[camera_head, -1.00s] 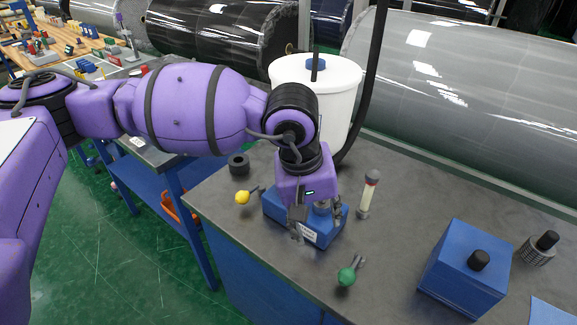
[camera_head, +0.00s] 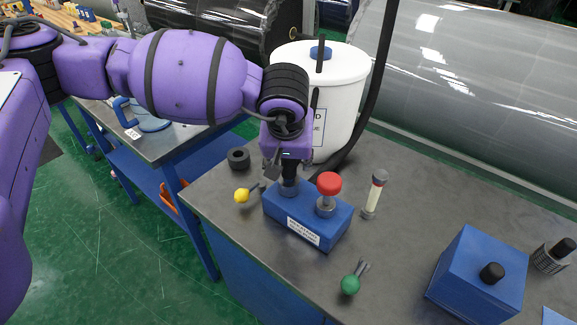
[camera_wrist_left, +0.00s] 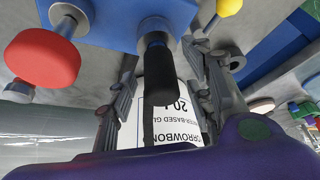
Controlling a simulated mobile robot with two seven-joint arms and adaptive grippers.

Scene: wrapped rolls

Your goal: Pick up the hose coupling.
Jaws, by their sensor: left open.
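A fitting with a black sleeve and a metal collar (camera_head: 289,187) stands upright on the left end of the labelled blue block (camera_head: 335,227); it looks like the hose coupling, though I cannot be sure. My left gripper (camera_head: 287,172) is above that end of the block, pointing down. In the left wrist view, the black sleeve (camera_wrist_left: 160,75) is between the two open fingers (camera_wrist_left: 165,95), with visible gaps at both sides. A red-capped fitting (camera_head: 328,187) stands on the block's right end and also shows in the wrist view (camera_wrist_left: 42,58). My right gripper is not in view.
Behind stands a white bucket (camera_head: 340,110) with a black hose (camera_head: 377,80) beside it. A black ring (camera_head: 238,158), yellow ball (camera_head: 242,195), clear tube (camera_head: 375,194) and green ball (camera_head: 350,284) surround the block. Another blue block (camera_head: 475,275) is at right.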

